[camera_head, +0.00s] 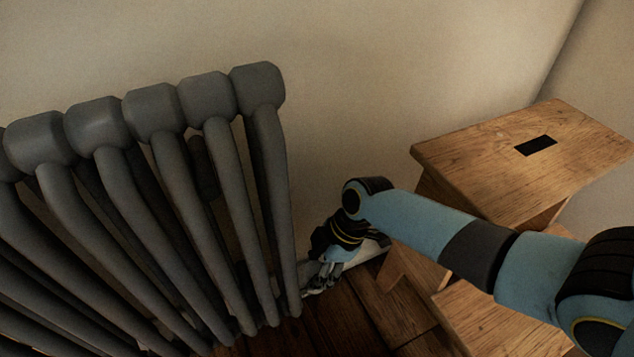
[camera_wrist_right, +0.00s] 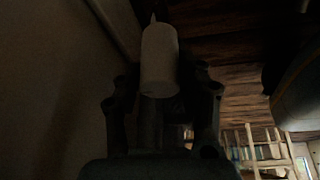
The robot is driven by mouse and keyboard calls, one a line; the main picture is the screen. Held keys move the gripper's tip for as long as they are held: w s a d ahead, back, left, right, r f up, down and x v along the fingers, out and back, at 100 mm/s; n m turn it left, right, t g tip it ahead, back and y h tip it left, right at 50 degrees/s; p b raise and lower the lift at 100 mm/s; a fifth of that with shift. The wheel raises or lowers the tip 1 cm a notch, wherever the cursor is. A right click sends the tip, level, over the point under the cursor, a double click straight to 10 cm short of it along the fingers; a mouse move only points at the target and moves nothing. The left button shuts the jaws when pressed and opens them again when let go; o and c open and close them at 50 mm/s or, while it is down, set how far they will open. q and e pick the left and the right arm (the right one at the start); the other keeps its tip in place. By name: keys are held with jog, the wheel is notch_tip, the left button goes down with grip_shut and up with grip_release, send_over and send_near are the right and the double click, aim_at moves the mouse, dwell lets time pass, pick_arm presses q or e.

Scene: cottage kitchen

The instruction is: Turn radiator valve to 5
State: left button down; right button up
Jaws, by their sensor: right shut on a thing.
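The grey column radiator (camera_head: 150,108) fills the left of the head view. My right gripper (camera_head: 317,284) is low beside its right end, near the floor. In the right wrist view, a pale, rounded cylinder, the radiator valve knob (camera_wrist_right: 160,58), stands between the two dark fingers of that gripper, which is shut on it. The head view does not show the knob clearly, as my gripper and the radiator are in the way. No number or mark on the knob can be read. My left gripper is not in view.
A wooden step stool (camera_head: 480,150) with a dark slot in its top stands to the right, close to my right arm. The wall (camera_head: 340,80) is behind the radiator. Dark floorboards (camera_head: 340,325) show between radiator and stool.

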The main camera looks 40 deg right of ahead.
jog(key=shift+r+m+t+p, duration=0.2)
jog(key=shift+m+t+p, duration=0.1)
jog(key=shift+m+p, duration=0.55)
jog(key=m+t+h+p, duration=0.1)
jog(key=m+p, duration=0.2)
jog(key=m+h+p, duration=0.1)
jog(key=m+p, duration=0.2)
jog(key=m, duration=0.1)
jog(key=shift+a+t+h, duration=0.1)
jog(key=shift+t+h, duration=0.2)
jog(key=shift+t, duration=0.1)
jog(key=shift+s+f+m+p, duration=0.1)
jog(key=shift+m+p, duration=0.2)
jog(key=shift+m, duration=0.25)
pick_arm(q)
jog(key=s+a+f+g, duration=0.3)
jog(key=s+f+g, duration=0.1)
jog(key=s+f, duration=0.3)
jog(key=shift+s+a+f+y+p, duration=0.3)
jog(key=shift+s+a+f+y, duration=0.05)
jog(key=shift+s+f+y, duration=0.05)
pick_arm(e)
jog(key=shift+f+m+h, duration=0.1)
jog(key=shift+m+h, duration=0.3)
jog(key=shift+m, duration=0.2)
jog(key=o, duration=1.1)
